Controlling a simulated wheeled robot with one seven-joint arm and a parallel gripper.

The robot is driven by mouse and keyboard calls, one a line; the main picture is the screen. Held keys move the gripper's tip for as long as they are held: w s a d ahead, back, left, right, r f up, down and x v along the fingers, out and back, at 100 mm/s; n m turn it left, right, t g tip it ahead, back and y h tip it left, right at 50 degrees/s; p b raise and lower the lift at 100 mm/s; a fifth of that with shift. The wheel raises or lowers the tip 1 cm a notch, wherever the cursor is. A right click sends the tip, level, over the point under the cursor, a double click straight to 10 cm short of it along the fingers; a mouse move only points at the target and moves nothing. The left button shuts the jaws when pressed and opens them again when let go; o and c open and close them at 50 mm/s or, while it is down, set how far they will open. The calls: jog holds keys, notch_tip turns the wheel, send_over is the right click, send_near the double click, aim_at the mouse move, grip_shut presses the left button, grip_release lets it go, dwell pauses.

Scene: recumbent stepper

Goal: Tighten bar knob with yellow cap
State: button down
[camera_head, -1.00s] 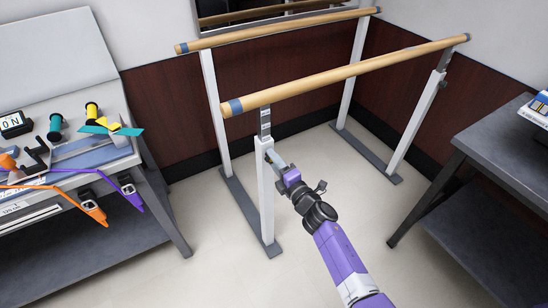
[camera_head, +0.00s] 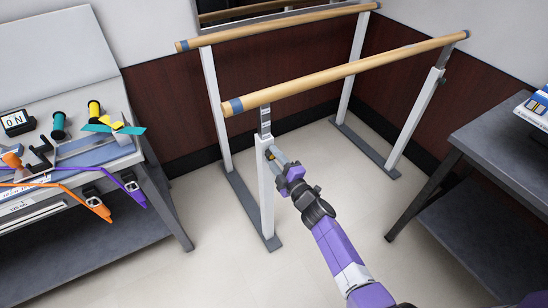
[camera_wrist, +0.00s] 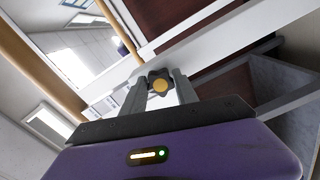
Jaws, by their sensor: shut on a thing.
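The bar knob with the yellow cap (camera_wrist: 159,84) is dark and lobed, and sits at the near post of the parallel bars. My gripper (camera_wrist: 161,88) has its two grey fingers on either side of the knob and is shut on it. In the head view my gripper (camera_head: 274,156) reaches from the lower right to the upper part of the white near post (camera_head: 266,200). There the fingers mostly hide the knob, with only a small bit of yellow showing. The wooden bar (camera_head: 340,75) lies above on its grey upright (camera_head: 265,121).
A second wooden bar (camera_head: 280,28) runs behind. A bench (camera_head: 90,215) with several coloured tools and hanging straps stands at left. A dark table (camera_head: 500,140) stands at right. The dark foot rails (camera_head: 250,210) lie on the floor. Open floor surrounds my arm.

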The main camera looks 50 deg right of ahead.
jog(key=c, duration=0.9)
grip_release()
jog(key=shift+c, duration=0.2)
jog(key=v, duration=0.8)
jog(key=shift+w, duration=0.1)
